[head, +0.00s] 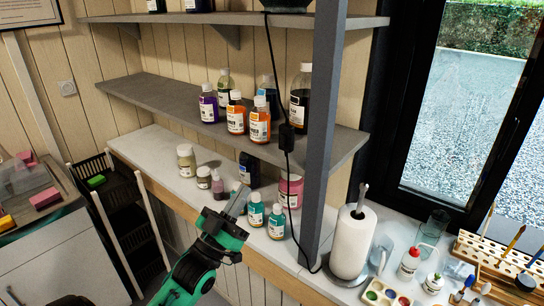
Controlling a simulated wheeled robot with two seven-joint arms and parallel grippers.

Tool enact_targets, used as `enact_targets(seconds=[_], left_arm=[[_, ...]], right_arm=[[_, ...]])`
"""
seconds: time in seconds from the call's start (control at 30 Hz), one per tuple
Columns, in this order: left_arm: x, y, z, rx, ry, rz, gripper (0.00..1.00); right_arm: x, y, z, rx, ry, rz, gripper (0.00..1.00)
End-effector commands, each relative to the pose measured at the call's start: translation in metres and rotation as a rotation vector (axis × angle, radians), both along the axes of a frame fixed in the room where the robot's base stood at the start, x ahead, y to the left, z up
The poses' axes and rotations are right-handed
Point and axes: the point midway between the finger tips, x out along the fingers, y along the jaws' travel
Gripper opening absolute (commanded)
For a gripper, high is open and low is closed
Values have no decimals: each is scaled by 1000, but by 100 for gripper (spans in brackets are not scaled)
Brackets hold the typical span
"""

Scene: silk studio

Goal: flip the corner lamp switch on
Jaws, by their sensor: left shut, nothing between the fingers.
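A small black inline switch (286,136) hangs on a thin black cord in front of the middle shelf, just left of the grey upright post. The cord runs up to a dark round base (287,5) on the top shelf, perhaps the lamp's; the rest is cut off. Which way the switch is set is too small to tell. My left gripper (241,192) is shut and empty, low in front of the counter bottles, below and left of the switch and apart from it. My right gripper is not in view.
Several bottles (259,124) stand on the middle shelf left of the cord. More jars and bottles (276,222) stand on the counter near my gripper. The grey post (322,130) and a paper towel roll (353,242) are to the right.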

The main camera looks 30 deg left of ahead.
Motion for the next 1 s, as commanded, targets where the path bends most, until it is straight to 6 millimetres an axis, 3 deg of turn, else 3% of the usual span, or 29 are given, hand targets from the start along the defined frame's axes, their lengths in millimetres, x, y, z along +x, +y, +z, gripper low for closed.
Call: enact_targets(seconds=[0.27, 0.47, 0.93, 1.0], left_arm=[[1, 0, 0, 0, 1, 0, 0], [12, -1, 12, 0, -1, 0, 0], [81, -6, 69, 0, 0, 1, 0], [92, -7, 64, -1, 4, 0, 0]], right_arm=[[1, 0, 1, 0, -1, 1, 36], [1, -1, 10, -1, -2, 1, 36], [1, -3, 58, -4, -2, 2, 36], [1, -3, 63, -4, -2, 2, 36]])
